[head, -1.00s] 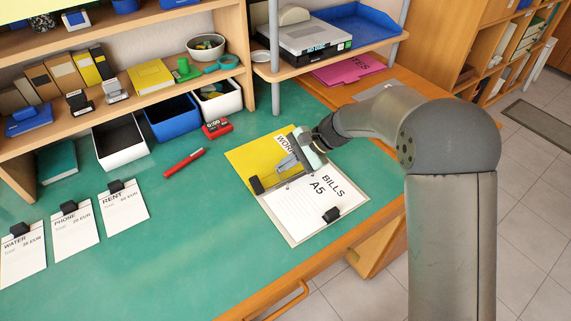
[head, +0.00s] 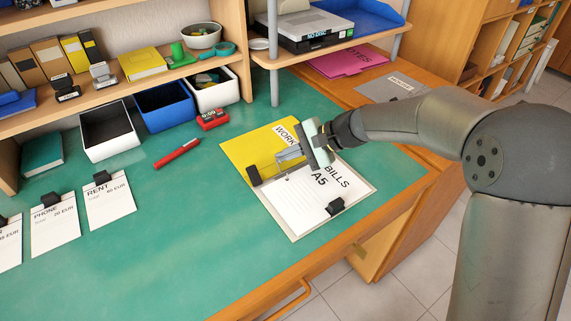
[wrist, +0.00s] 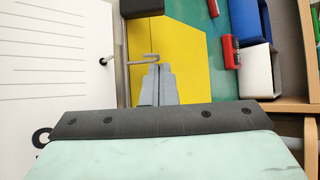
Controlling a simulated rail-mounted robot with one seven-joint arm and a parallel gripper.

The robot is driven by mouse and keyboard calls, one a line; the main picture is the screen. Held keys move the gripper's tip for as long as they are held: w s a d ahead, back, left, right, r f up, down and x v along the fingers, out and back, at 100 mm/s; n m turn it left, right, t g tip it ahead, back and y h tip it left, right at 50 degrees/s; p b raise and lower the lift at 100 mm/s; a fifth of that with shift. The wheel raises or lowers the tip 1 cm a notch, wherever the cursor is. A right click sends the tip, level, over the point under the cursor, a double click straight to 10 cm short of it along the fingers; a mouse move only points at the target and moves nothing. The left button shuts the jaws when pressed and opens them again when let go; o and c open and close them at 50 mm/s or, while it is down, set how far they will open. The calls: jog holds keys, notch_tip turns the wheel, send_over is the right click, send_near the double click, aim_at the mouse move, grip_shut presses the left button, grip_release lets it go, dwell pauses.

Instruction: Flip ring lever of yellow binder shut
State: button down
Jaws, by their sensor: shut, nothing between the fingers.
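The yellow binder (head: 248,150) lies open on the green desk, a white "BILLS A5" page (head: 300,205) on its right side. Its thin metal ring wire (wrist: 146,57) shows in the wrist view, beside the yellow cover (wrist: 185,55) and the page (wrist: 55,70). A black block (head: 254,175) stands at the near-left end of the ring strip; it shows partly at the top of the wrist view (wrist: 141,7). My gripper (head: 280,159) is over the ring strip, fingers shut (wrist: 157,68) and empty, tips close to the wire. I cannot tell whether they touch. The far end of the strip is hidden by my gripper.
A black clip (head: 335,206) sits on the page's lower right. A red marker (head: 177,153) and red timer (head: 212,119) lie behind left. White (head: 110,132) and blue (head: 166,107) bins line the shelf. Clipped bill cards (head: 108,203) lie left. The desk in front of the binder is clear.

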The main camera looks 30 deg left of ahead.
jog(key=f+y+b, duration=0.1)
jog(key=b, duration=0.2)
jog(key=shift+d+n, duration=0.35)
jog(key=shift+n, duration=0.05)
jog(key=shift+s+d+r+y+b, duration=0.15)
jog(key=shift+r+y+b, duration=0.1)
jog(key=shift+y+b, duration=0.4)
jog(key=shift+s+d+r+b, duration=0.25)
jog(key=shift+d+r+b, duration=0.1)
jog(key=shift+d, duration=0.1)
jog(key=shift+r+p, duration=0.6)
jog(key=shift+r, duration=0.2)
jog(key=shift+d, duration=0.1)
jog(key=d, duration=0.3)
jog(key=w+d, duration=0.1)
jog(key=d, duration=0.2)
jog(key=w+d+r, duration=0.1)
jog(key=d, duration=0.2)
jog(key=shift+w+d, duration=0.2)
jog(key=shift+d, duration=0.05)
